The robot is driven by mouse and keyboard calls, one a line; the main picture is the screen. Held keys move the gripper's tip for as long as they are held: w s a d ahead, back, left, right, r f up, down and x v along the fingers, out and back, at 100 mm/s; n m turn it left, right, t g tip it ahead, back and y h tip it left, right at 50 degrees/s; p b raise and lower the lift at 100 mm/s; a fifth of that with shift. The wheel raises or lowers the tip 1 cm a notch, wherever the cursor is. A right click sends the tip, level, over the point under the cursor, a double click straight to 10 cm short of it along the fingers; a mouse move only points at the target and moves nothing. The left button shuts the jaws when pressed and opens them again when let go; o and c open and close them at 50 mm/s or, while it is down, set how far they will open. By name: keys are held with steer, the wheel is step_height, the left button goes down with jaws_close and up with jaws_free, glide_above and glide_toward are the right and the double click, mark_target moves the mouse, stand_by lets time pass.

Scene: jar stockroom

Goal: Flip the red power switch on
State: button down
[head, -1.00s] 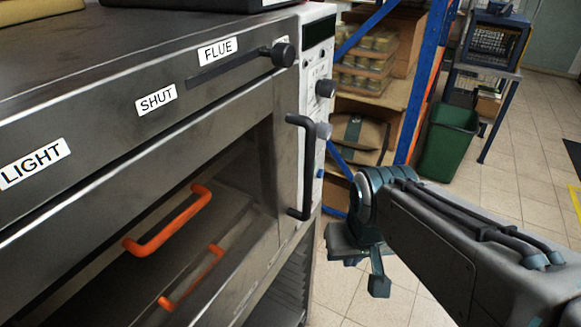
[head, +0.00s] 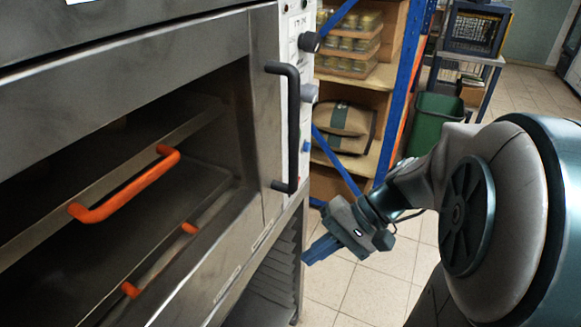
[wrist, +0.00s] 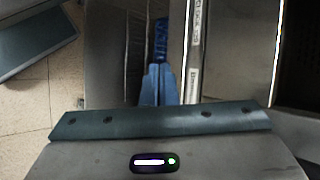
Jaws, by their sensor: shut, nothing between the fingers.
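I cannot make out the red power switch in either view. The oven's narrow control panel (head: 297,22) stands at its right front edge. It carries a black knob (head: 309,42), a grey knob (head: 308,92) and a small blue button (head: 306,147). My gripper (head: 308,256) is shut and empty, below the panel and in front of the oven's lower right corner, pointing left and down. In the wrist view its blue fingers (wrist: 158,82) are together, beside the oven's labelled metal edge (wrist: 196,40). I cannot tell whether they touch it.
A black vertical handle (head: 291,125) sticks out beside the panel. Orange handles (head: 125,188) are on the trays inside the open oven. Shelves with jars (head: 352,45), a blue rack post (head: 401,85) and a green bin (head: 432,122) stand behind. Tiled floor (head: 335,290) is free below.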

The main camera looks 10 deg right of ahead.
steer(key=w+d+f+m+t+y+b, duration=0.1)
steer(key=w+d+m+t+y+b, duration=0.1)
steer(key=w+d+t+y+b, duration=0.1)
steer(key=w+d+f+m+t+y+b, duration=0.1)
steer(key=w+d+t+y+b, duration=0.2)
steer(key=w+d+t, duration=0.4)
steer(key=d+t+b, duration=0.1)
steer(key=d+t, duration=0.1)
steer(key=d, duration=0.2)
steer(key=shift+w+d+f+m+y+b, duration=0.15)
steer(key=shift+d+f+m+y+b, duration=0.15)
steer(key=shift+f+m+b, duration=0.1)
steer(key=shift+a, duration=0.1)
steer(key=x, duration=1.4)
steer(key=shift+r, duration=0.15)
steer(key=shift+w+r, duration=0.1)
